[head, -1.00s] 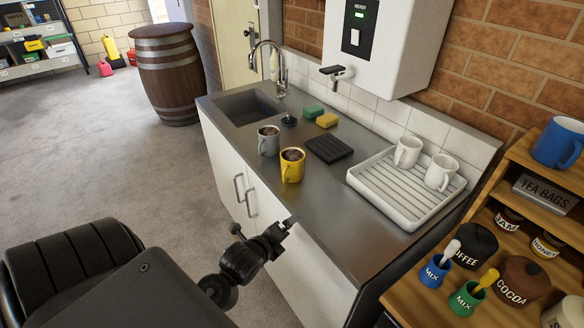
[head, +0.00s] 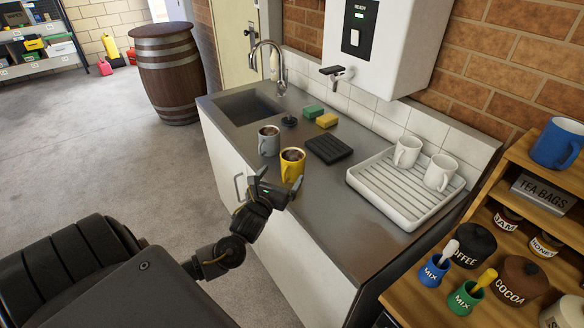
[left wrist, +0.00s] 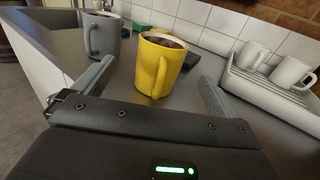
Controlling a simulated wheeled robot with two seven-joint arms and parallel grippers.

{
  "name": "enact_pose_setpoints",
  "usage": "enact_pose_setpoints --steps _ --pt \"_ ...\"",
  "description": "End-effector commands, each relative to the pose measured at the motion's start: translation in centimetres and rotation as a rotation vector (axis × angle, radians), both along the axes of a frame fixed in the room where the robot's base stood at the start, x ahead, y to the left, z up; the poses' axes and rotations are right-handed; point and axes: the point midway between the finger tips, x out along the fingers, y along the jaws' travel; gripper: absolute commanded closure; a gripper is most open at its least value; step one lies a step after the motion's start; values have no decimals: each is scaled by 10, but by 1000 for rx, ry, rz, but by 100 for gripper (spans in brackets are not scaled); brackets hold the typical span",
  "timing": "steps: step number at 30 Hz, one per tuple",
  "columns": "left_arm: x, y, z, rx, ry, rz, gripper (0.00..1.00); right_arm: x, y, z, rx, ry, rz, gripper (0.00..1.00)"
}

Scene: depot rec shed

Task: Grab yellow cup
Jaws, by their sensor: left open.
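The yellow cup (head: 291,165) stands upright on the grey counter near its front edge, with dark contents inside. In the left wrist view the yellow cup (left wrist: 159,66) is just ahead, between the lines of the two fingers, its handle facing me. My left gripper (head: 280,177) is open and empty, close in front of the cup. It also shows in the left wrist view (left wrist: 155,85), and its fingers do not appear to be closed on anything. In the head view the gripper hides the cup's lower part. My right gripper is not in view.
A grey mug (head: 268,140) stands just left of the yellow cup. A black mat (head: 330,149), sponges (head: 327,121) and a sink (head: 245,108) lie behind. A white drying rack (head: 408,204) with two white mugs is to the right. The front right counter is clear.

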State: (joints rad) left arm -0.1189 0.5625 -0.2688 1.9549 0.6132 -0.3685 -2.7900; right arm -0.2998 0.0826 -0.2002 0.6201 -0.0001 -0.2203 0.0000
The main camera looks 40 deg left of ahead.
Motion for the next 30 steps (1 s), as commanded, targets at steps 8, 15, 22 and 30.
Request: enact_pose_setpoints --steps 8,15,22,30 --pt "17 4 -1 -2 1 0 2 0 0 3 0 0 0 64" --pt "41 10 3 -2 -1 2 2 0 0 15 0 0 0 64" --pt "66 16 -1 -2 1 -1 2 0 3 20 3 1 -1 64" --pt "67 16 -2 -3 1 -1 5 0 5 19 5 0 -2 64"
